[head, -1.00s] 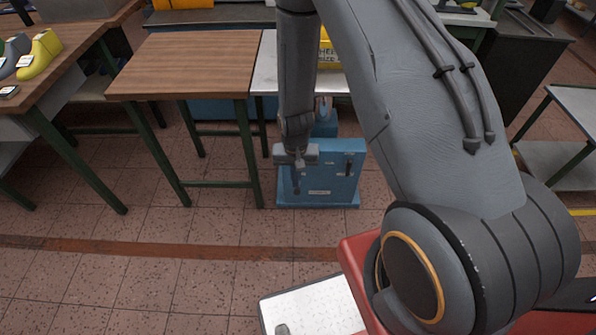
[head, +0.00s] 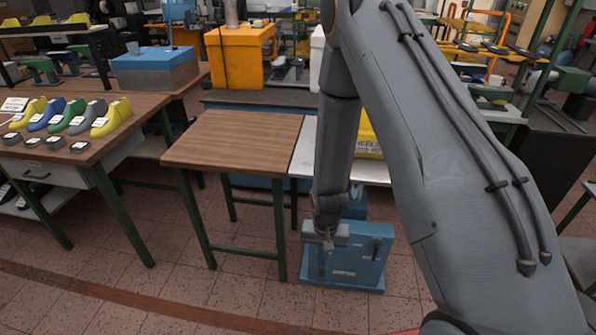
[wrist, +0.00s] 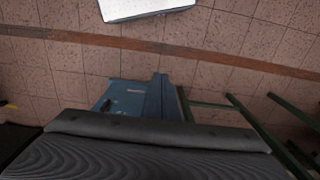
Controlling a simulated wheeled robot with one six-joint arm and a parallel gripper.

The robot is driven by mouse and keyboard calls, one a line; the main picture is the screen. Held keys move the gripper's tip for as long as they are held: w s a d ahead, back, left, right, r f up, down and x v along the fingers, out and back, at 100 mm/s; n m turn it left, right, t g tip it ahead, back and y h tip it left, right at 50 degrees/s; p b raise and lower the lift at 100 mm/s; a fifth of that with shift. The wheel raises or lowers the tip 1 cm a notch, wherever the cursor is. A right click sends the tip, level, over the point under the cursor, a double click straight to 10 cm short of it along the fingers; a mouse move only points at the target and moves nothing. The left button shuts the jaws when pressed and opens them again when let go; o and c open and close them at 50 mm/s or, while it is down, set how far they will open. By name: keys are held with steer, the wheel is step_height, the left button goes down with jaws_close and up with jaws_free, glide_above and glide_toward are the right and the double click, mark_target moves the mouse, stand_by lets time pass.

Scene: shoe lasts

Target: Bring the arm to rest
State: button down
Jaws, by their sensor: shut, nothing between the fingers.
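My gripper (head: 323,262) hangs from my grey arm in the head view, pointing down. It is shut and empty. In the picture it overlaps the front of a blue machine (head: 362,262) on the floor; I cannot tell the gap between them.
A brown-topped table (head: 235,140) stands left of my arm. Farther left, a bench (head: 130,112) holds shoe lasts, one a yellow last (head: 111,117). A yellow bin (head: 367,140) is behind my arm. Tiled floor in front is open.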

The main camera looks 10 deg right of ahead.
steer(key=shift+r, duration=0.1)
step_height(320, 180, up, 12)
steer(key=d+n+b, duration=0.2)
steer(key=b, duration=0.4)
steer(key=s+d+r+n+t+b, duration=0.1)
steer(key=s+r+b, duration=0.3)
steer(key=s+r, duration=0.3)
steer(key=shift+d+r+n, duration=0.2)
steer(key=shift+r+n, duration=0.05)
steer(key=shift+n, duration=0.05)
steer(key=shift+d, duration=0.1)
